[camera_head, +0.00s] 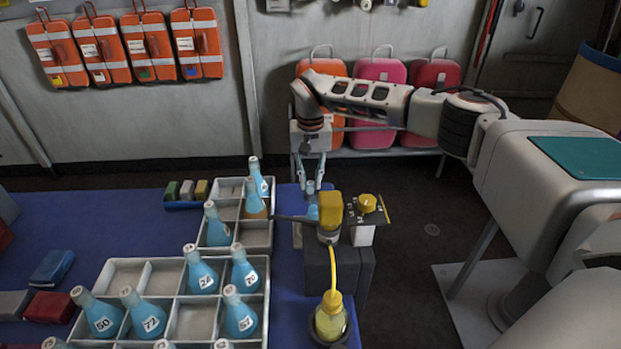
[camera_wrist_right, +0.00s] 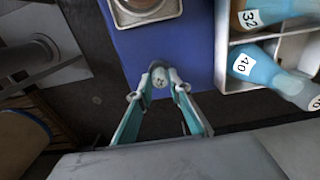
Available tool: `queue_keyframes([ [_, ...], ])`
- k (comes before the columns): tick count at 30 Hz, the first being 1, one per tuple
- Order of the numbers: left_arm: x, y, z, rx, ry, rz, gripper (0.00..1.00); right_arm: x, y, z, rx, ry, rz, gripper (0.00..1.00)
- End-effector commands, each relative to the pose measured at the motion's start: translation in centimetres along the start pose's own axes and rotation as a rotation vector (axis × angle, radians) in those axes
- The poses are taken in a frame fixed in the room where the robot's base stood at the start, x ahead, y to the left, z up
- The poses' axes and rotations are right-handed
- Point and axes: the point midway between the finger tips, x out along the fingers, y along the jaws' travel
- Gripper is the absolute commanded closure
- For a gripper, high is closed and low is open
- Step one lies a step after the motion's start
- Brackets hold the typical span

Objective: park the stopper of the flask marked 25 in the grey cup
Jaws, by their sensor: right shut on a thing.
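I read no 25 on the flasks in the racks. I cannot pick out the grey cup for sure. My left gripper is not in view.
A rear rack (camera_head: 257,243) and a front rack (camera_head: 127,275) hold blue flasks. The yellow-topped apparatus (camera_head: 330,212) and a yellow-knobbed device (camera_head: 366,203) stand close to my gripper. A yellow flask (camera_head: 331,317) sits in front. The blue table (camera_head: 125,222) has free room at left.

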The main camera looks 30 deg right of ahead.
Motion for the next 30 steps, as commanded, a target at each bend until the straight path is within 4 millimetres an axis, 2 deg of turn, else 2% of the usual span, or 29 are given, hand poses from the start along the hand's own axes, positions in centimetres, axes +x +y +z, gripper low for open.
queue_keyframes([
  [14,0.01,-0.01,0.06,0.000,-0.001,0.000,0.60,0.55,0.00,0.00,0.000,0.000,0.000,0.93],
  [15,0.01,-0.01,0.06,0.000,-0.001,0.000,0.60,0.55,0.00,-0.01,0.000,0.000,0.000,0.74],
  [17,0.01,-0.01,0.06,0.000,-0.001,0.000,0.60,0.54,0.00,-0.01,0.000,0.000,0.000,0.62],
  [24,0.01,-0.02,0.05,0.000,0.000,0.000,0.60,0.54,0.00,-0.01,0.000,0.000,0.000,0.62],
  [27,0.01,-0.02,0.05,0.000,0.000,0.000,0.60,0.55,0.00,-0.01,0.000,0.000,0.000,0.45],
  [30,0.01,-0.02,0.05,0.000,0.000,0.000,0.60,0.55,0.01,-0.01,0.000,0.000,0.000,0.45],
])
